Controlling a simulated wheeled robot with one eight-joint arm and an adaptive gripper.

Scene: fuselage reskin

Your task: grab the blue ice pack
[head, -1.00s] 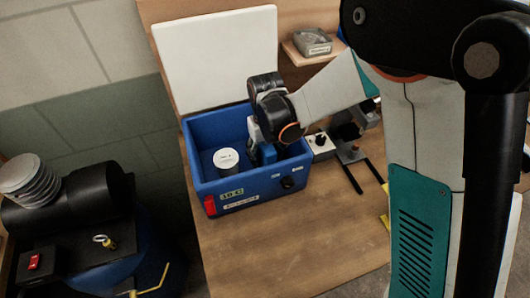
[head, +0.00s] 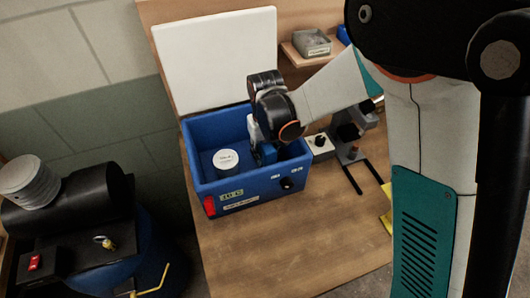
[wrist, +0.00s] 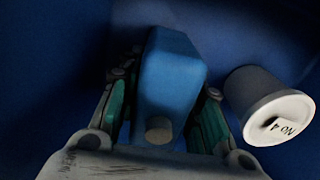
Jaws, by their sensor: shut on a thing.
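The blue ice pack (wrist: 170,75) is a light blue block with a round cap at its near end. It fills the space between the two green-padded fingers of my gripper (wrist: 160,120) in the wrist view. My gripper is shut on it. In the head view, my gripper (head: 265,150) reaches down into the right part of the blue cool box (head: 245,188), and a bit of blue shows beside it. The fingertips are mostly hidden there by the wrist.
A white tub (head: 226,160) marked "NO 4" stands in the box, left of my gripper; it also shows in the wrist view (wrist: 268,104). The white lid (head: 215,60) stands open behind. A small grey control box (head: 320,147) sits right of the box on the wooden bench (head: 290,240).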

